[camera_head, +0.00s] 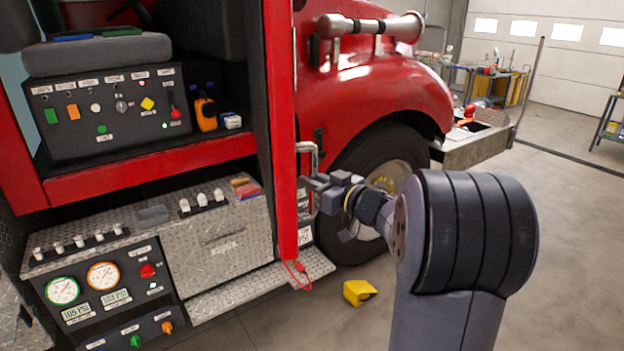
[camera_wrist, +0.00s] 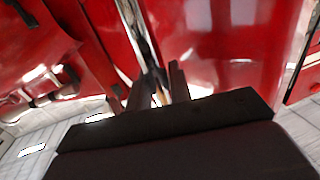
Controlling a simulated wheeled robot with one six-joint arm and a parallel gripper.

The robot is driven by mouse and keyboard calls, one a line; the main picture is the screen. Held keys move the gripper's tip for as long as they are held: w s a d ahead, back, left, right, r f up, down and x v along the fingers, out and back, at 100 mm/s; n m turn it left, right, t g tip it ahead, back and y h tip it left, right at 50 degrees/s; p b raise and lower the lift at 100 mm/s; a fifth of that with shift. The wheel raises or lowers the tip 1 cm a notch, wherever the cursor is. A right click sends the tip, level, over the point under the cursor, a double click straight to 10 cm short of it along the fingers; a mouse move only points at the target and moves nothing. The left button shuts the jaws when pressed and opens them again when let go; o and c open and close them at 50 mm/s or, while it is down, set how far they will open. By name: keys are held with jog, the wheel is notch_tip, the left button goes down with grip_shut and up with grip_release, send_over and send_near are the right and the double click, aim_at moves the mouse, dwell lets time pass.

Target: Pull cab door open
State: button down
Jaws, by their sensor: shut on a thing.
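The red cab door (camera_head: 281,120) stands open in the head view, seen nearly edge-on beside the cab opening. Its metal handle (camera_head: 314,152) is on the side facing the front wheel. My gripper (camera_head: 312,184) is shut on the handle. In the wrist view the dark fingers of my gripper (camera_wrist: 162,88) close around the shiny handle bar (camera_wrist: 133,32), and the door's red panel (camera_wrist: 225,50) fills much of the view. The fingertips' exact contact is partly hidden.
The cab's control panel (camera_head: 110,108) shows through the opening. The front wheel (camera_head: 385,165) and red fender (camera_head: 385,95) are beyond the door. A yellow block (camera_head: 359,292) lies on the floor below my arm.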

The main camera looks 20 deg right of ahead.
jog(key=shift+r, duration=0.2)
jog(key=c, duration=1.3)
grip_release()
jog(key=shift+w+f, duration=0.1)
jog(key=shift+w, duration=0.05)
jog(key=shift+c, duration=0.2)
jog(key=shift+f, duration=0.1)
jog(key=shift+s+d, duration=0.1)
jog(key=shift+s, duration=0.15)
jog(key=b+v, duration=0.2)
jog(key=v, duration=0.8)
jog(key=shift+s+b, duration=0.2)
jog(key=shift+b, duration=0.1)
